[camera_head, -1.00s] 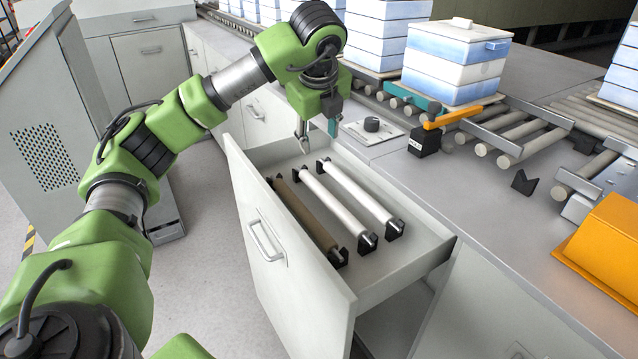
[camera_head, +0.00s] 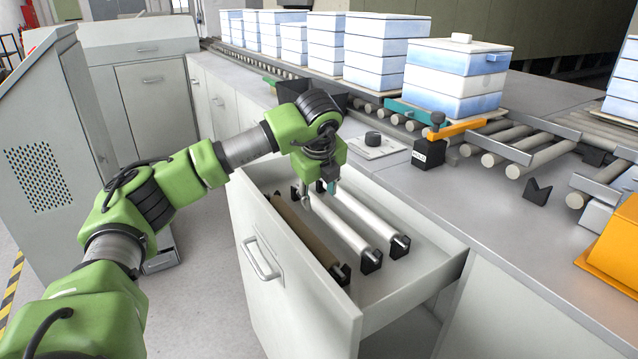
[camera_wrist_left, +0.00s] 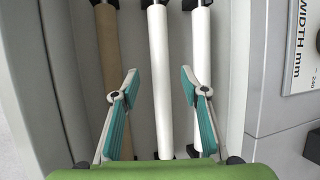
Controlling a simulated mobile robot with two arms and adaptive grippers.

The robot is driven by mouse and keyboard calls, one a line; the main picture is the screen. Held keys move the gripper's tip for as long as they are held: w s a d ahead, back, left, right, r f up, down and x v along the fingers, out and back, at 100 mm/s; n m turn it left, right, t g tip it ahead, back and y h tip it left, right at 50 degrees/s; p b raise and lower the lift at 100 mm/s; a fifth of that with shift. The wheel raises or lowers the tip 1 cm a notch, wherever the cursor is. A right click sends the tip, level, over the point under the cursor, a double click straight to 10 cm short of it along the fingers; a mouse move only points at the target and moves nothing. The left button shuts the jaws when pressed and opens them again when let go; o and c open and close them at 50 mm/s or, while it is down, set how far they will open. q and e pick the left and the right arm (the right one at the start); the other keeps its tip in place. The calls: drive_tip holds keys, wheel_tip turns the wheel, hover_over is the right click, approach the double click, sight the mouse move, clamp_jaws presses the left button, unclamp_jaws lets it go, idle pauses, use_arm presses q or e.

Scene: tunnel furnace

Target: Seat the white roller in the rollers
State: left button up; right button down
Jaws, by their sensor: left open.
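Two white rollers lie side by side in the open drawer (camera_head: 428,262): the middle one (camera_head: 345,228) and the right one (camera_head: 372,214). A brown roller (camera_head: 303,232) lies left of them. Black holders carry their ends. My left gripper (camera_head: 320,190) is open, over the drawer near the rollers' far end. In the left wrist view, its teal fingers (camera_wrist_left: 160,76) stand on either side of the middle white roller (camera_wrist_left: 158,50); contact cannot be told. The conveyor rollers (camera_head: 545,158) lie on the counter at right. My right gripper is out of view.
Stacked blue-white boxes (camera_head: 455,78) stand on the conveyor behind. A black block with an orange bar (camera_head: 458,128), a dial plate (camera_head: 372,145) and a black V-block (camera_head: 537,191) occupy the counter. The near counter is mostly clear.

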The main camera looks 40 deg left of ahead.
sight(319, 204)
use_arm(q)
drive_tip(key=shift+x, duration=2.7)
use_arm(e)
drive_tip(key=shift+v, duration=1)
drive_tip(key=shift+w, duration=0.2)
use_arm(q)
clamp_jaws()
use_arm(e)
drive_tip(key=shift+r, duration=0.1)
use_arm(q)
drive_tip(key=shift+r, duration=0.1)
